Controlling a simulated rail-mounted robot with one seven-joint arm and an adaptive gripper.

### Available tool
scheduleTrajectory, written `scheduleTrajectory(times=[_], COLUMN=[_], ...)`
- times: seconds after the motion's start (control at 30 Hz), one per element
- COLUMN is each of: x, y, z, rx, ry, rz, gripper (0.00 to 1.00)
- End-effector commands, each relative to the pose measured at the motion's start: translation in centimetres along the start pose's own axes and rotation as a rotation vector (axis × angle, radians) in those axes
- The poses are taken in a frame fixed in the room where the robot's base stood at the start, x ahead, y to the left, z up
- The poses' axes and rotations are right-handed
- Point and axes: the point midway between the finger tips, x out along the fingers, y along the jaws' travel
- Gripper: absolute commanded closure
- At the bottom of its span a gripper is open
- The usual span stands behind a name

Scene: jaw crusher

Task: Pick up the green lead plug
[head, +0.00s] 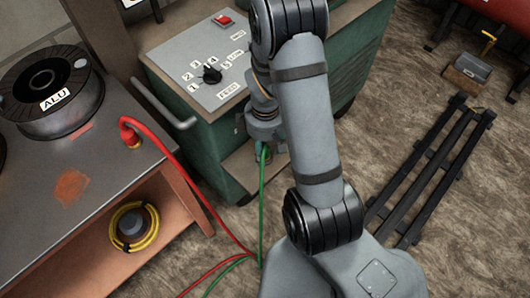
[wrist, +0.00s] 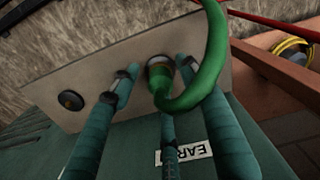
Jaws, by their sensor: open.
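The green lead plug (wrist: 160,76) sits at the pale panel of the green machine, and its thick green cable loops to the right in the wrist view. My gripper (wrist: 157,76) is open, with teal fingers on both sides of the plug and one below it. I cannot tell whether any finger touches it. In the head view my gripper (head: 265,148) is low at the machine's front, and the arm hides part of it. The green lead (head: 262,205) hangs down from there to the floor; the plug itself is mostly hidden.
A black round socket (wrist: 70,100) is on the same panel. An upside-down label (wrist: 185,155) reads "EAR", partly covered. A red lead (head: 185,170) runs from the bench (head: 95,185) at left, which bears an ALU spool (head: 55,85). A black frame (head: 430,170) lies at right.

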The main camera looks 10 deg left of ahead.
Motion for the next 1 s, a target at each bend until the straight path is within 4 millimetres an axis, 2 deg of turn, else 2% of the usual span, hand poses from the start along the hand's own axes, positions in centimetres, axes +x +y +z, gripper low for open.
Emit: scheduleTrajectory(times=[0.27, 1.0], x=[0.19, 0.16], y=[0.03, -0.01], z=[-0.03, -0.11], rx=[0.0, -0.003], ry=[0.001, 0.001], rz=[0.001, 0.001], gripper=[0.56, 1.0])
